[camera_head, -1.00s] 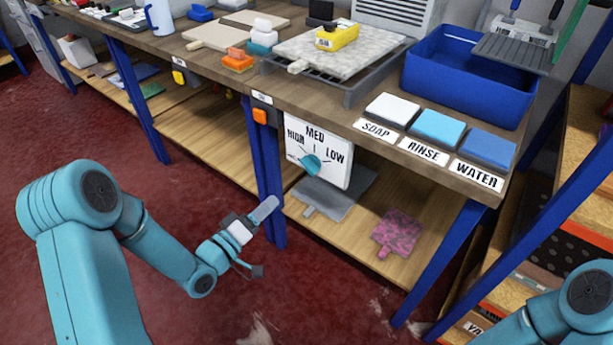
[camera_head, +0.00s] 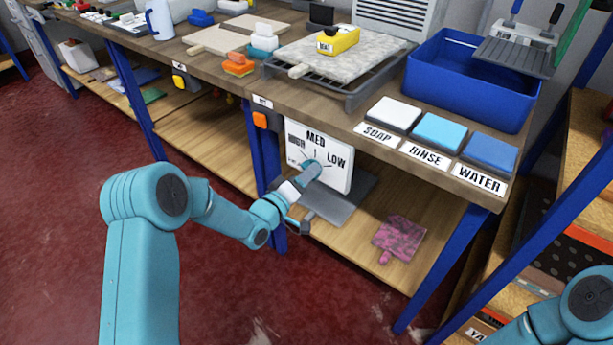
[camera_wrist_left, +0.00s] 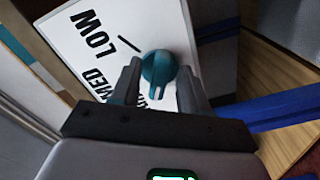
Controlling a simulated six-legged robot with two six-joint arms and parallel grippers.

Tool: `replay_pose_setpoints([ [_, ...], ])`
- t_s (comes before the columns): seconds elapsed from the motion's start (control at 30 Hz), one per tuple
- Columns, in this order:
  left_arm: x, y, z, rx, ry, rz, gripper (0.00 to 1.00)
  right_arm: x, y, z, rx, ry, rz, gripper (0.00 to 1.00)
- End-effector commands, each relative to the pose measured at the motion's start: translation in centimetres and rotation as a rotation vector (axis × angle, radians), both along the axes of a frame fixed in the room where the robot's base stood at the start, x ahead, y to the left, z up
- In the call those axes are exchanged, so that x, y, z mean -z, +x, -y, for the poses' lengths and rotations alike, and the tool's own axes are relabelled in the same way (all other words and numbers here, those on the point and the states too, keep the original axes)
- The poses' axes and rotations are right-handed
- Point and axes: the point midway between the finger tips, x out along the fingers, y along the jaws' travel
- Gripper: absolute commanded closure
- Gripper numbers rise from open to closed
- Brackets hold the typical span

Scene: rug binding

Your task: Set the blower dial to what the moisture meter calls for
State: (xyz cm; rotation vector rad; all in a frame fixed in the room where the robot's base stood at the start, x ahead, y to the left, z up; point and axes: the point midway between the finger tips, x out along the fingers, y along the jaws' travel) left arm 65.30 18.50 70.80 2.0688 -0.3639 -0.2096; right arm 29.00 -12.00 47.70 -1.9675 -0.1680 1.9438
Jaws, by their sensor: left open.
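The blower dial is a white panel (camera_head: 335,180) marked HIGH, MED and LOW, with a teal round knob (camera_head: 309,165), under the bench's front edge. My left gripper (camera_head: 304,178) is at the knob. In the left wrist view, the open fingers (camera_wrist_left: 160,82) stand on either side of the knob (camera_wrist_left: 158,66); I cannot tell whether they touch it. The knob's setting is unclear. A yellow device (camera_head: 338,41) with a small label, perhaps the moisture meter, lies on a pale speckled slab (camera_head: 370,58); its label is too small to read surely. My right gripper is out of frame.
White, light-blue and blue pads marked SOAP, RINSE (camera_head: 439,130) and WATER sit on the bench front, before a blue tub (camera_head: 425,75). An orange switch (camera_head: 260,119) is on the bench edge left of the dial. A blue leg (camera_head: 270,160) stands close to my left wrist.

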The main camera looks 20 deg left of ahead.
Motion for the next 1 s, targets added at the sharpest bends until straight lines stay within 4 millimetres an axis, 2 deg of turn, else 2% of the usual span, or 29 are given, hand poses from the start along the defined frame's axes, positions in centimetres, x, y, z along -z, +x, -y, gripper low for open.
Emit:
replay_pose_setpoints([
  [0.1, 0.0, 0.0, 0.0, 0.000, 0.000, 0.000, 0.55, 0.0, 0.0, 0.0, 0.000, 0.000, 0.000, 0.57],
  [0.17, 0.0, 0.0, 0.0, 0.000, 0.000, 0.000, 0.72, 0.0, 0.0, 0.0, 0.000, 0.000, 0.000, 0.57],
  [0.23, 0.0, 0.0, 0.0, 0.000, 0.000, 0.000, 0.94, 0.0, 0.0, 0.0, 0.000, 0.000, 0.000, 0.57],
  [0.27, 0.0, 0.0, 0.0, 0.000, 0.000, 0.000, 1.00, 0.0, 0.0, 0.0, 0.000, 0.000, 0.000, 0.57],
  [0.47, 0.1, -0.1, 0.0, 0.000, 0.004, 0.001, 1.00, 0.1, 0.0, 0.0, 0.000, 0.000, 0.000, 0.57],
  [0.67, 0.3, -0.1, 0.0, 0.000, 0.047, 0.017, 1.00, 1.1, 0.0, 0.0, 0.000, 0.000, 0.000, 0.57],
  [1.0, 0.8, 0.0, -0.1, 0.000, 0.277, 0.103, 1.00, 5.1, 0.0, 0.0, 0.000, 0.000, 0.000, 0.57],
])
